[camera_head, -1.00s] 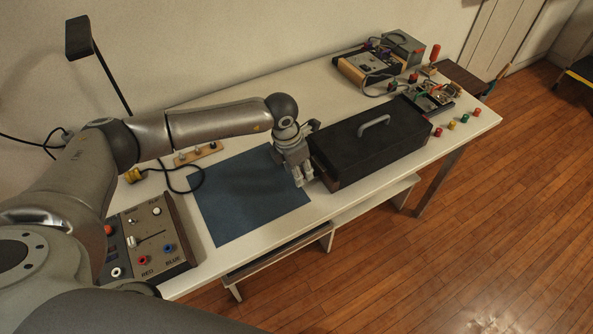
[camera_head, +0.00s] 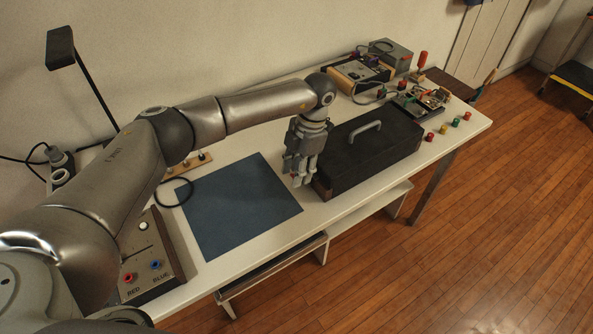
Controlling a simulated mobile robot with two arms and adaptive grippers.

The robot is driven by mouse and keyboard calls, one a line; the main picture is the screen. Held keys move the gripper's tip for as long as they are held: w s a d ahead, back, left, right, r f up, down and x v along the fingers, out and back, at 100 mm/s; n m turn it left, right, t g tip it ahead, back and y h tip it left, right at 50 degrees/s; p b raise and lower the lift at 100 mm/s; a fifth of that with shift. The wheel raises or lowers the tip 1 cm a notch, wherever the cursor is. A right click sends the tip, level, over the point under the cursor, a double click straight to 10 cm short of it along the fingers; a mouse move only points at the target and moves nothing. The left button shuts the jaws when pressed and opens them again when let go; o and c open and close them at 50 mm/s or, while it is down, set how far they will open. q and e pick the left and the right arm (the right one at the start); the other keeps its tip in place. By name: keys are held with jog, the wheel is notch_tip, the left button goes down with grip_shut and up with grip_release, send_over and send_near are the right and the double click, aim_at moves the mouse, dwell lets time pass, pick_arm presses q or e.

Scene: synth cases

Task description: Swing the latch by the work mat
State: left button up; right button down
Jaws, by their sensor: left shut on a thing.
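The blue work mat (camera_head: 238,208) lies flat on the white table. A long black case (camera_head: 372,150) with a grey top handle stands to its right, lid down. My left gripper (camera_head: 299,178) points down at the case's left end, beside the mat's right edge. Its fingers are closed at the place of the case's latch. The fingers hide the latch, so I cannot tell its angle. My right gripper is not in view.
A control box (camera_head: 150,262) with red and blue jacks stands at the table's left, partly behind my arm. Electronic devices (camera_head: 360,72), a circuit board (camera_head: 420,101) and several small coloured caps (camera_head: 455,122) occupy the far right. The mat is bare.

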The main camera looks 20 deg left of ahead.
pick_arm(q)
jog(key=o, duration=0.8)
jog(key=v, duration=1.2)
